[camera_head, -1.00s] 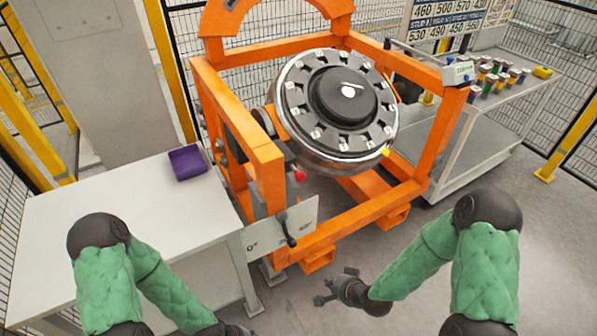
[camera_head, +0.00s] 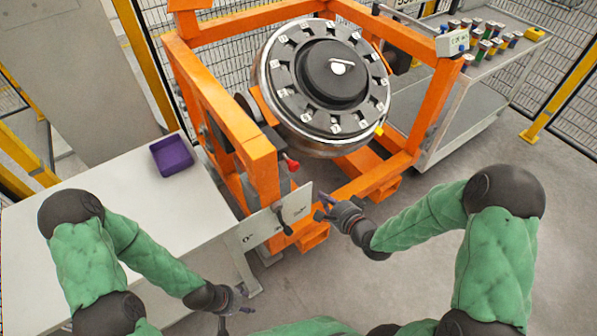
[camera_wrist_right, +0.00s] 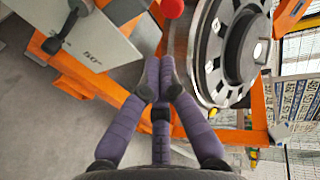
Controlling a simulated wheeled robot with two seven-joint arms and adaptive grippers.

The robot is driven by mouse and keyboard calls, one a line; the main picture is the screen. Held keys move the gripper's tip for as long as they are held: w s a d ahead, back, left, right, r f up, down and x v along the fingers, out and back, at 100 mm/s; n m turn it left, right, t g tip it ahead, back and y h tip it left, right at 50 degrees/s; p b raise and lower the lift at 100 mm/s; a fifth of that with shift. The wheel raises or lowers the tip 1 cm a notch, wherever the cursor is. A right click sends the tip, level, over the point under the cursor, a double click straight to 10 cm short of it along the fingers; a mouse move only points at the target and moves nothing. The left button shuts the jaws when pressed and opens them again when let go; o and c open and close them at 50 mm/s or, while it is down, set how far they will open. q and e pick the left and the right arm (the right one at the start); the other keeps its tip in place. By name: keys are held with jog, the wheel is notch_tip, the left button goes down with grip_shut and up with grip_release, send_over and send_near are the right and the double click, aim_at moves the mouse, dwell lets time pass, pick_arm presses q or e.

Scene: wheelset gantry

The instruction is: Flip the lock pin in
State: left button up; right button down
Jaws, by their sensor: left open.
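The orange gantry (camera_head: 263,168) holds a tilted round dark wheel (camera_head: 334,82). A red knob (camera_head: 291,165) sticks out at its near side; it also shows at the top of the wrist view (camera_wrist_right: 172,8). A black-handled lever (camera_head: 283,221) sits on a pale marked plate (camera_head: 262,228); it shows at upper left in the wrist view (camera_wrist_right: 62,30). I cannot tell which is the lock pin. My right gripper (camera_head: 322,206) is just right of the plate, apart from the knob and lever. Its fingertips (camera_wrist_right: 161,82) look close together and empty. My left gripper (camera_head: 234,305) is open and empty, low in front of the table.
A white table (camera_head: 120,215) with a purple tray (camera_head: 172,156) stands at left. A grey cart (camera_head: 470,105) with several coloured cylinders stands at back right. A small control box (camera_head: 452,43) sits on the gantry's right post. Floor is clear at right.

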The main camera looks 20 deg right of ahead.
jog(key=b, duration=0.3)
send_near(295, 168)
jog(key=w+a+f, duration=0.1)
jog(key=w+f, duration=0.3)
jog(key=w, duration=0.1)
jog(key=shift+w+a+r+b, duration=0.15)
jog(key=shift+w+a+b, duration=0.15)
jog(key=shift+w, duration=0.1)
jog(key=w, duration=0.2)
jog(key=w+a+b, duration=0.1)
jog(key=w, duration=0.1)
jog(key=shift+a, duration=0.25)
jog(key=shift+s, duration=0.1)
